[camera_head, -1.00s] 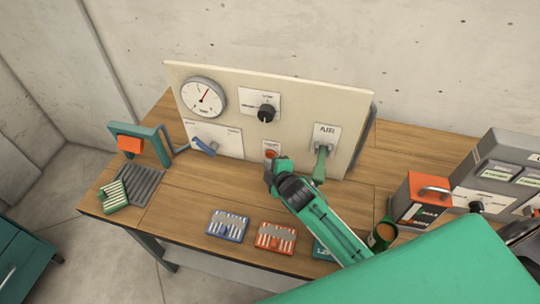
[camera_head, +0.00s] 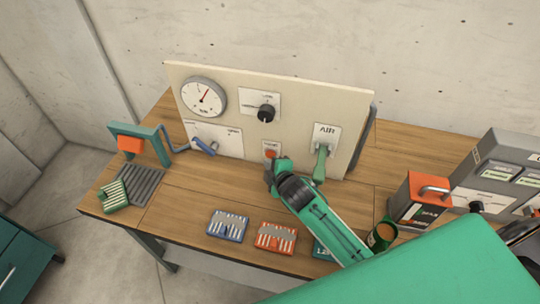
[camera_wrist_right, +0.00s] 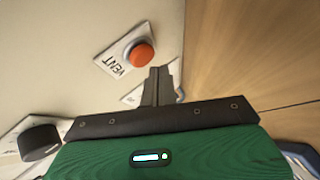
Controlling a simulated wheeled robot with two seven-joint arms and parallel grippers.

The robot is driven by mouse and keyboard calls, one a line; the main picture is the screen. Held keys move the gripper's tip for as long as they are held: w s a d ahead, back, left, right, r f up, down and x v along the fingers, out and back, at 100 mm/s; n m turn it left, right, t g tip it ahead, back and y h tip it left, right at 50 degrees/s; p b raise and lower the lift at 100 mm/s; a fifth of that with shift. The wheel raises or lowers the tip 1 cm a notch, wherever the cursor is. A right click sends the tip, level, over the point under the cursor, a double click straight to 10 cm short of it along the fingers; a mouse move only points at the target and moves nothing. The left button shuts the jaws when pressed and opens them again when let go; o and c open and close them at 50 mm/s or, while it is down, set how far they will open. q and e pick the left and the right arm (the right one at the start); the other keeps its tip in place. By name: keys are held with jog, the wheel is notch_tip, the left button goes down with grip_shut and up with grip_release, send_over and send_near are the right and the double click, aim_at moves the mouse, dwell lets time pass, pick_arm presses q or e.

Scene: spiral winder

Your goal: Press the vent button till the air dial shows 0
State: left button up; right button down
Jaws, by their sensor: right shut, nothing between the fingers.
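The round air dial (camera_head: 204,96) is at the upper left of the cream panel; its needle points up and slightly right, and its numbers are too small to read. The orange-red vent button (camera_head: 271,154) sits low on the panel, and shows with its VENT label in the right wrist view (camera_wrist_right: 141,55). My right gripper (camera_head: 274,170) is just below and in front of the button. Its fingers (camera_wrist_right: 160,80) are shut and empty, their tips close beside the button; I cannot tell whether they touch it. My left gripper is out of view.
The panel (camera_head: 300,100) also holds a black knob (camera_head: 266,113), a blue lever (camera_head: 206,146) and a green AIR lever (camera_head: 321,163). Blue (camera_head: 228,226) and orange (camera_head: 276,238) trays lie in front.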

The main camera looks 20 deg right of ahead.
jog(key=shift+w+d+r, duration=0.1)
jog(key=shift+w, duration=0.1)
jog(key=shift+w+d, duration=0.15)
jog(key=shift+w+d+p, duration=0.1)
jog(key=shift+w+p, duration=0.05)
jog(key=shift+p, duration=0.2)
dwell(0.3)
jog(key=shift+w+d+r, duration=0.2)
jog(key=shift+w+d, duration=0.1)
jog(key=shift+w, duration=0.1)
dwell(1.5)
jog(key=shift+f, duration=0.15)
dwell(1.3)
jog(key=shift+s+a+f+p, duration=0.15)
jog(key=shift+s+f+p, duration=0.05)
jog(key=shift+s+p, duration=0.15)
jog(key=shift+s, duration=0.55)
